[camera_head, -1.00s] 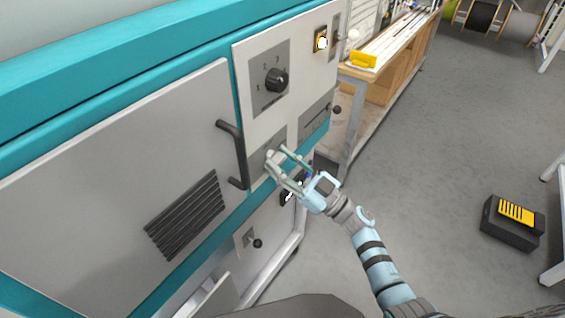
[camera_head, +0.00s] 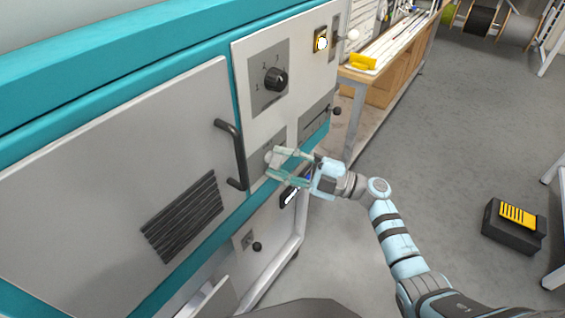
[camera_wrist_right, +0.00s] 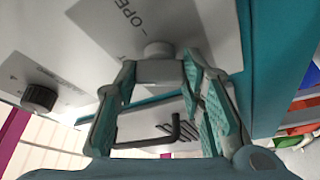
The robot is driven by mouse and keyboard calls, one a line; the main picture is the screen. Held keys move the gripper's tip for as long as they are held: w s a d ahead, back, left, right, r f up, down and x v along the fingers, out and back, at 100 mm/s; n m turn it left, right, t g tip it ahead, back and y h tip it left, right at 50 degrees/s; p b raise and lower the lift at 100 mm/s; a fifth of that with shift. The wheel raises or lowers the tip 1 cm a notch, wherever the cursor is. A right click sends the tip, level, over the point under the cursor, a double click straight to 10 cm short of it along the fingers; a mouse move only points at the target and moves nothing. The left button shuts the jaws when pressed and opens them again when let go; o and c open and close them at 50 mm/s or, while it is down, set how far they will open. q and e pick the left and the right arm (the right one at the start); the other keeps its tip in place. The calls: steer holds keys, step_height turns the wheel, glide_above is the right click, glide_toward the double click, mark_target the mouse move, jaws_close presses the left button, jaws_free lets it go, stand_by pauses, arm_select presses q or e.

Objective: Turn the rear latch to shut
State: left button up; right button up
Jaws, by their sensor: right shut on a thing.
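The latch (camera_wrist_right: 158,50) is a pale round hub with a short light grip bar, on a grey plate (camera_wrist_right: 120,25) printed "OPEN". In the head view the latch (camera_head: 271,156) is on the cabinet front, just right of the black door handle. My right gripper (camera_head: 277,165) reaches it from the right. In the right wrist view my right gripper (camera_wrist_right: 158,74) has a finger on each side of the latch's bar and is shut on it. The fingers partly hide the latch in the head view. My left gripper is not in view.
The black door handle (camera_head: 233,155) stands out close left of my right gripper. A rotary knob (camera_head: 276,79) is above, a slider knob (camera_head: 337,111) to the right. A workbench (camera_head: 350,75) stands behind. A black and yellow box (camera_head: 514,224) is on the otherwise clear floor nearby.

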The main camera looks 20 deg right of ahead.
steer(key=n+g, duration=0.1)
steer(key=n, duration=0.2)
steer(key=n+h, duration=0.1)
steer(key=n, duration=0.1)
steer(key=shift+n+g+h+p, duration=0.3)
steer(key=shift+n+g+p, duration=0.1)
stand_by(0.3)
steer(key=o, duration=1.1)
steer(key=shift+o, duration=0.2)
steer(key=v, duration=1.2)
steer(key=shift+w, duration=0.1)
